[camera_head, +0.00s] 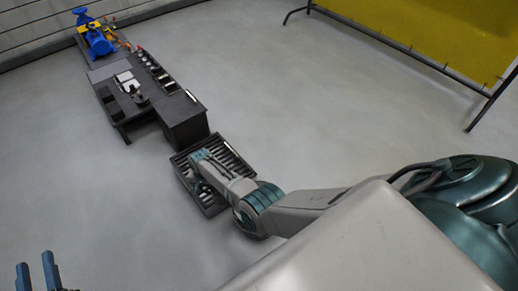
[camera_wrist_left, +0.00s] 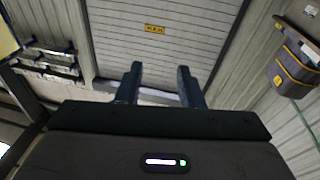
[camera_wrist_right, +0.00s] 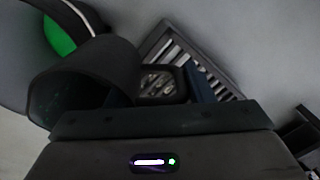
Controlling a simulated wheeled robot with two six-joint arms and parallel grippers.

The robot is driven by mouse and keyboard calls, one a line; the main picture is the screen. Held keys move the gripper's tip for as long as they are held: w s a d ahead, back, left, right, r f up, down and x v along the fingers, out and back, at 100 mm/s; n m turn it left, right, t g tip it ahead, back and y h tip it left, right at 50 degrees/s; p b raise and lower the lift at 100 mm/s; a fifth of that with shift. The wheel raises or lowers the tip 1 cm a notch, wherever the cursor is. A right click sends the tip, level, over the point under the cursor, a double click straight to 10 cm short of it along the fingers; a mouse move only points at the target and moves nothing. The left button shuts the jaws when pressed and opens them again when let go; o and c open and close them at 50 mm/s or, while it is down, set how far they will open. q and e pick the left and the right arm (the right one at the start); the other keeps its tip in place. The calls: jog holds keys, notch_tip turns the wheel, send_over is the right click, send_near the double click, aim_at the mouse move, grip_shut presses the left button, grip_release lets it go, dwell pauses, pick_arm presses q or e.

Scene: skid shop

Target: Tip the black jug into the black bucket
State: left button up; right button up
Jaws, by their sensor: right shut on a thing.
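In the right wrist view my right gripper (camera_wrist_right: 162,92) is shut on the black jug (camera_wrist_right: 100,72). The jug is a dark, wide-mouthed cylinder lying sideways at the left of the jaws, its mouth facing the lower left; a squarish loop, apparently its handle, shows between the jaws. I cannot see its contents. In the head view the right arm reaches over a slatted dark tray (camera_head: 213,208), and the jug is not distinct. I cannot identify the black bucket in any view. My left gripper (camera_head: 37,272) is open and empty, also in the left wrist view (camera_wrist_left: 158,85).
A dark bench (camera_head: 137,97) with small items and a blue pump (camera_head: 98,42) stands beyond the tray. A yellow framed panel (camera_head: 440,35) stands at upper right. The grey floor between is clear. A grey bin (camera_wrist_left: 292,75) shows in the left wrist view.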

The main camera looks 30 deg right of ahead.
pick_arm(q)
notch_tip(320, 180, up, 8)
jog(key=s+m+t+b, duration=0.1)
jog(key=t, duration=0.4)
jog(key=shift+r+t+h, duration=0.25)
jog(key=shift+t+h, duration=0.05)
jog(key=shift+h, duration=0.1)
